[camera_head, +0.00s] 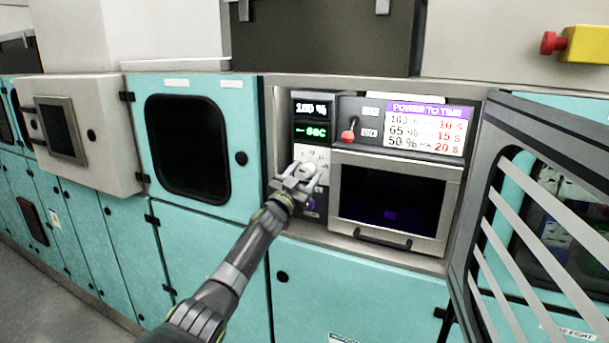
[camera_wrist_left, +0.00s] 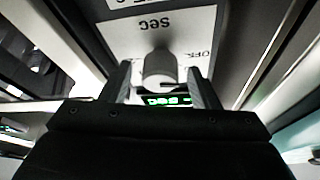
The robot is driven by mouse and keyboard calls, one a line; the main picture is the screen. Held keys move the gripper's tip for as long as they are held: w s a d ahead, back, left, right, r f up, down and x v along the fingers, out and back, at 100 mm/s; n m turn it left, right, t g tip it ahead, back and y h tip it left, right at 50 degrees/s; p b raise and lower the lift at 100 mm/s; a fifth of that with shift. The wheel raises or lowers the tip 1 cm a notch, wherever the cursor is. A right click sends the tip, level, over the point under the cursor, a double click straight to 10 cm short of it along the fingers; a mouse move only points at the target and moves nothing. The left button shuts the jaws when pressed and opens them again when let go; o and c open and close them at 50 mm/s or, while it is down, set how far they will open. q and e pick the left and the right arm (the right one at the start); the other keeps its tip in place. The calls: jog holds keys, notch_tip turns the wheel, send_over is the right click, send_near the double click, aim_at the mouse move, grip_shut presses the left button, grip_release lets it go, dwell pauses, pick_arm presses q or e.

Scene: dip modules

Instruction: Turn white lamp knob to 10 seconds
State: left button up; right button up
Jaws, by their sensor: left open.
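The white lamp knob (camera_head: 306,170) sits on a white plate low in the control panel, left of a dark window. In the left wrist view the knob (camera_wrist_left: 160,70) shows as a pale round cylinder below the label "SEC". My left gripper (camera_head: 299,178) reaches the knob from below. In the left wrist view its two fingers (camera_wrist_left: 161,88) stand open on either side of the knob, and I cannot tell whether they touch it. The green display (camera_head: 311,131) reads "- SEC", and the display above it (camera_head: 311,108) reads "100 %". My right gripper is not in view.
A power-to-time chart (camera_head: 428,126) lists 10 s beside its top line. A red-tipped lever (camera_head: 348,134) is right of the displays. A slatted door (camera_head: 540,230) stands open at the right. A handle (camera_head: 383,238) juts out under the dark window.

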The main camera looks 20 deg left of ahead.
pick_arm(q)
jog(key=c, duration=1)
jog(key=shift+o, duration=0.2)
